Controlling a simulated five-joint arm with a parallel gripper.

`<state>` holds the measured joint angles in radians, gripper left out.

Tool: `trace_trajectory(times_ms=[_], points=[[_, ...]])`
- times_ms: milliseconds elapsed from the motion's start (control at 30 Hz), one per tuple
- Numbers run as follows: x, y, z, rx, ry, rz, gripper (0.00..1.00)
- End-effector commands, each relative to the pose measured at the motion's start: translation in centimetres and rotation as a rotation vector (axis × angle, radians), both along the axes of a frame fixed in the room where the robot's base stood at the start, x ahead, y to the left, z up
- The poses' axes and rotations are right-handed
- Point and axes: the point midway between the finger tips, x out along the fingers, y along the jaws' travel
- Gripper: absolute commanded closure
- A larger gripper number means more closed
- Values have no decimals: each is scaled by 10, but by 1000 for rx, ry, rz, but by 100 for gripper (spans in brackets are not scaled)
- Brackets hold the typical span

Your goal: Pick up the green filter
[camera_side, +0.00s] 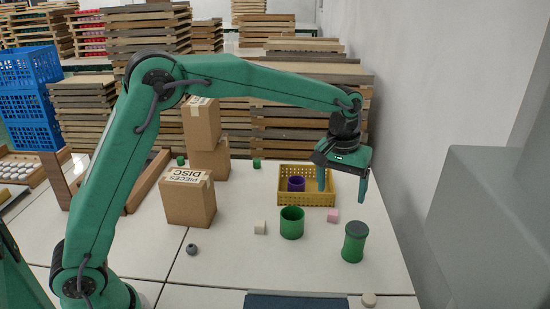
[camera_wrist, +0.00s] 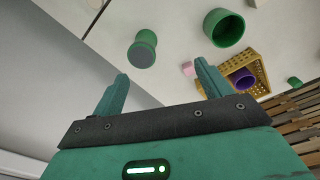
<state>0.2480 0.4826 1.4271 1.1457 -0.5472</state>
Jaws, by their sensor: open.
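A green spool-shaped piece with a dark grey top (camera_side: 354,242) stands upright on the white table at the right; it is likely the green filter. It also shows in the wrist view (camera_wrist: 143,50), upper middle, with nothing between it and the camera. A wider green open cup (camera_side: 292,222) stands to its left, and in the wrist view it is at the top right (camera_wrist: 226,29). My gripper (camera_side: 342,194) is open and empty, pointing down above the table, behind and above the spool-shaped piece. Both fingers show in the wrist view (camera_wrist: 162,70), apart from everything.
A yellow crate (camera_side: 273,200) holding a purple cup (camera_side: 296,184) stands behind the green cup, close to my gripper. A pink cube (camera_side: 332,215), a pale cube (camera_side: 260,227) and a pale disc (camera_side: 369,299) lie nearby. Cardboard boxes (camera_side: 188,200) stand left. A wall borders the right.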

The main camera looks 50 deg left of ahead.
Motion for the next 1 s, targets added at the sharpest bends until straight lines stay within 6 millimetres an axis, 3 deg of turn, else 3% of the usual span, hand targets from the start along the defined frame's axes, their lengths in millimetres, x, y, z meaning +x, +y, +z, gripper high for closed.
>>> trace_trajectory(times_ms=[100,333,767,1000], points=[[16,-15,-24,5,32,19,23],[34,-36,-59,16,72,52,23],[38,-42,-74,19,85,64,23],[38,-41,-92,19,85,63,23]])
